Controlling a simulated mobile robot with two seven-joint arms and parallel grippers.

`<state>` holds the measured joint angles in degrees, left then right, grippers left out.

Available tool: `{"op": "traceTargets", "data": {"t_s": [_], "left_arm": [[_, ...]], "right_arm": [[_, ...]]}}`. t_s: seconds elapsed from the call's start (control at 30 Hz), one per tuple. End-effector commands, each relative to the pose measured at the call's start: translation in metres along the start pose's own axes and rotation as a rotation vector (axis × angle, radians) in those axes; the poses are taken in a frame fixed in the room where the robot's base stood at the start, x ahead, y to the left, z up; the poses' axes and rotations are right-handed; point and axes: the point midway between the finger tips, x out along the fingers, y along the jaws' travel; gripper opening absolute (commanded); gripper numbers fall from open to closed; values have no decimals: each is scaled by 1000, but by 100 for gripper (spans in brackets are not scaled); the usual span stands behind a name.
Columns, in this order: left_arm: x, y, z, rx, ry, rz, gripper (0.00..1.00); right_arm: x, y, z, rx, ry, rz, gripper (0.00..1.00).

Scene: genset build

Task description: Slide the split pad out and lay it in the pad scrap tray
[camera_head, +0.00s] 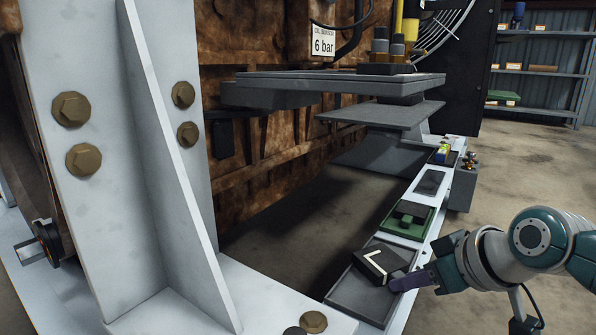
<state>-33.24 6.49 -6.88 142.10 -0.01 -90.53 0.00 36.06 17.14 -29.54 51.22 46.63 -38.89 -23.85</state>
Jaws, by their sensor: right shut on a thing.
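A black block-like pad (378,260) with a white angled mark on top, which looks like the split pad, is at the far end of a dark grey shallow tray (358,302). My right gripper (403,280) comes in from the right and is shut on the pad's right side. I cannot tell whether the pad rests on the tray floor or is just above it. The near part of the tray is empty. No label shows on the tray. My left gripper is not in view.
A green tray (396,226) with a dark pad lies just beyond on the pale rail (428,204). A flat dark plate (431,182) lies further along. A grey slab (385,115) overhangs behind. A white bolted bracket (150,130) stands at left.

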Motion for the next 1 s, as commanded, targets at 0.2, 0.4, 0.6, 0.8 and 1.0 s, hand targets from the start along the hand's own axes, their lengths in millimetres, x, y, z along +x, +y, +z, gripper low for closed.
{"op": "traceTargets", "data": {"t_s": [0.2, 0.4, 0.6, 0.8, 1.0], "left_arm": [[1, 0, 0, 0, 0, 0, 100], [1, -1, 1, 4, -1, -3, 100], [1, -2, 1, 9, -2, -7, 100], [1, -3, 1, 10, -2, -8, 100], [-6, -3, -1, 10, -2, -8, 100]], "right_arm": [[2, 0, 2, 1, 1, 0, 0], [2, 0, 2, 1, 0, 0, 33], [2, 0, 2, 1, 0, 0, 56], [2, 0, 2, 1, -1, 0, 62], [-4, 0, 1, 1, -2, 0, 62]]}}
